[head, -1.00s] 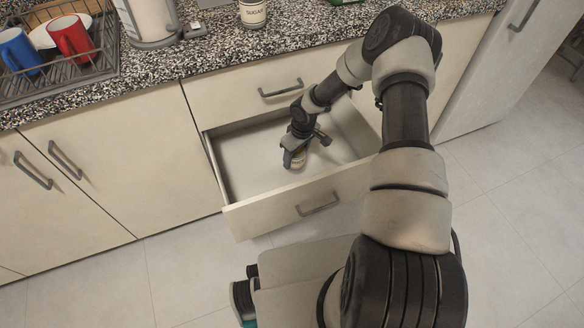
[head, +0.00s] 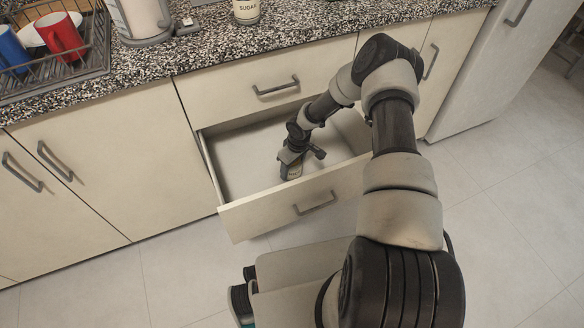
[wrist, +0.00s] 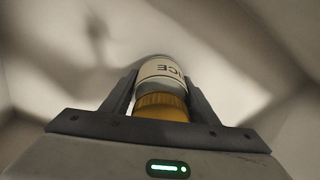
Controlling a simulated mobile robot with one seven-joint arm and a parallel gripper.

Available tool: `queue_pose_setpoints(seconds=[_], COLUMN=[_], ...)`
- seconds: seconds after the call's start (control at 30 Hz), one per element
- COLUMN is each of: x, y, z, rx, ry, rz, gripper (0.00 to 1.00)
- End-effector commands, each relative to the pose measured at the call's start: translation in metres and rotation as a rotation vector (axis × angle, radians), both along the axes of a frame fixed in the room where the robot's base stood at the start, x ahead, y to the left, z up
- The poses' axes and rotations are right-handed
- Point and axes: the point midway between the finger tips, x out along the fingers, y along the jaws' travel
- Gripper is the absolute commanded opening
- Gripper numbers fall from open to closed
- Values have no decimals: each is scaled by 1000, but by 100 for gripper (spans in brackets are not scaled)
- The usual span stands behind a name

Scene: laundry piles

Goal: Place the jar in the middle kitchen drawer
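The jar (head: 292,171) is small, with a white body and a yellow lid, and stands roughly upright inside the open middle drawer (head: 270,207). In the wrist view the jar (wrist: 160,71) shows part of a label reading "ICE", with its lid between both fingers. My gripper (head: 291,160) points down into the drawer and is shut on the jar; its fingers (wrist: 160,100) flank the lid. The drawer is pulled out and otherwise looks empty. I cannot tell whether the jar's base touches the drawer floor.
A closed drawer (head: 270,98) sits above the open one. The speckled counter (head: 215,50) bears a sugar jar (head: 247,10), an appliance (head: 142,18) and a dish rack (head: 85,73) with red and blue mugs. Cabinet doors (head: 85,170) are closed. The drawer has free floor around the jar.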

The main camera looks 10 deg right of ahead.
Motion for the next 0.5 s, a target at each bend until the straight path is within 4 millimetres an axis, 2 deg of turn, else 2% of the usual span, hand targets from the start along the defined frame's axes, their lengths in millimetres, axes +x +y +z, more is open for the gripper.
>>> queue_pose_setpoints(seconds=[0.03,0.1,0.37,0.5], x=[0,0,0,0], y=[0,0,0,0], z=[0,0,0,9], rx=[0,-1,0,0], ry=[0,1,0,-1], rz=[0,0,0,0], gripper=[62,72,72,72])
